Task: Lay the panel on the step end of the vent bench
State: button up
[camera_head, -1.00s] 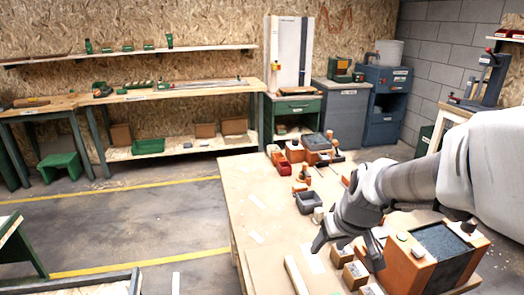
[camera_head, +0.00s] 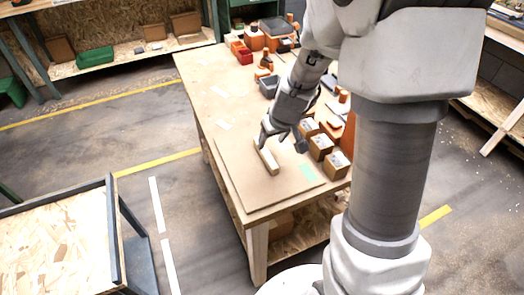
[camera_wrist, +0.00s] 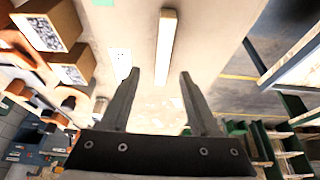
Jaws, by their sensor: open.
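A flat brown panel (camera_head: 238,172) lies on the near end of the light wooden table (camera_head: 197,88). A pale wooden strip (camera_head: 266,158) sits on its top like a handle. The panel also fills the upper middle of the wrist view (camera_wrist: 200,35), with the strip (camera_wrist: 166,40) upright there. My gripper (camera_head: 283,140) is open and empty above the strip's far end. In the wrist view, the strip's lower end shows between my fingertips (camera_wrist: 158,78); I cannot tell the height gap. I cannot tell which surface is the vent bench.
Several brown boxes (camera_head: 320,146) stand close to the panel's right, near a pale green patch (camera_head: 307,172). A dark bin (camera_head: 269,86) and red bins (camera_head: 244,56) are farther back. A dark-framed stand with a chipboard top (camera_head: 60,250) is at lower left, across open floor.

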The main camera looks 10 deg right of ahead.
aim_at(266, 151)
jog(key=shift+a+b+x, duration=0.2)
jog(key=shift+b+x, duration=0.5)
jog(key=shift+x, duration=2.65)
jog(key=shift+s, duration=0.1)
jog(key=shift+c, duration=0.3)
grip_shut()
jog(key=shift+r, duration=0.1)
